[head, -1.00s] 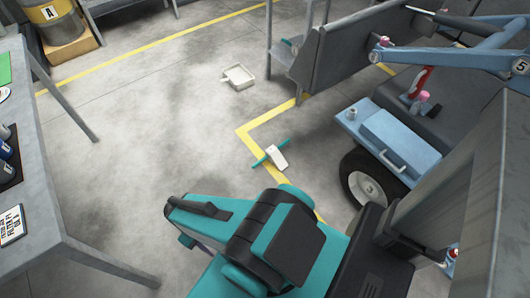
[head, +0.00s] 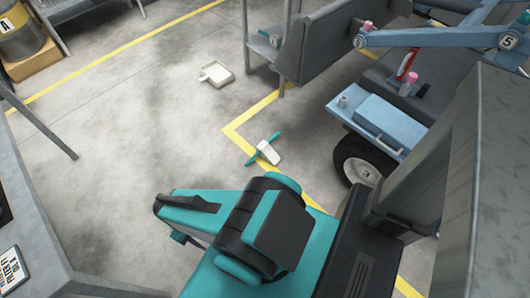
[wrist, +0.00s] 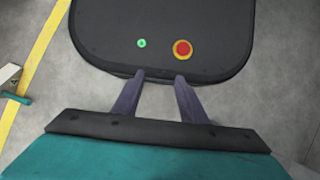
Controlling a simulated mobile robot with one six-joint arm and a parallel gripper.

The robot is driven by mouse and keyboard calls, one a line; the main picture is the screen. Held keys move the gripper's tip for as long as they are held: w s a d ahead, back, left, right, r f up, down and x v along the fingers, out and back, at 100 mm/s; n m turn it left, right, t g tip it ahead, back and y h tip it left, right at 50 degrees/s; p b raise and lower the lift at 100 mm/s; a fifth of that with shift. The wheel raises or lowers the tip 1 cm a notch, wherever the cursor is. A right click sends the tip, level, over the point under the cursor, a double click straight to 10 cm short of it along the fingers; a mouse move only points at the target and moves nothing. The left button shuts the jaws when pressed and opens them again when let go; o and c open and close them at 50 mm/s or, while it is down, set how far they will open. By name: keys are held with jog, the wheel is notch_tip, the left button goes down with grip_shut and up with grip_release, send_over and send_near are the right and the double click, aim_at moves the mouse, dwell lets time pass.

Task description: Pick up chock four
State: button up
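I cannot make out a chock marked four in either view. A white piece with a teal bar (head: 268,152) lies on the floor by the yellow line's corner in the head view; I cannot tell what it is. It is partly visible at the left edge of the wrist view (wrist: 10,78). My gripper (wrist: 158,80) shows two purple fingers, apart with nothing between them, over a dark panel with green and red buttons. In the head view my teal arm hides most of the gripper.
A blue cart (head: 380,125) with a wheel (head: 360,165) stands at right, beside a grey post (head: 480,190). A grey table (head: 40,262) is at left. A drum (head: 22,35) stands at upper left.

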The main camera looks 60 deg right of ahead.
jog(key=w+d+f+m+t+b, duration=0.1)
jog(key=w+d+f+m+b, duration=0.4)
jog(key=w+d+f+b, duration=0.55)
jog(key=m+t+h+b, duration=0.1)
jog(key=m+h+b, duration=0.3)
jog(key=m+b, duration=1.45)
send_near(254, 156)
notch_tip(254, 156, up, 2)
jog(key=a+n+b, duration=0.2)
jog(key=n+b, duration=0.1)
jog(key=n, duration=0.1)
jog(key=shift+w+d+r+m, duration=0.15)
jog(key=shift+w+d+m, duration=0.2)
jog(key=shift+d, duration=0.2)
jog(key=shift+s, duration=0.1)
jog(key=shift+b+x, duration=1.7)
jog(key=shift+x, duration=2.55)
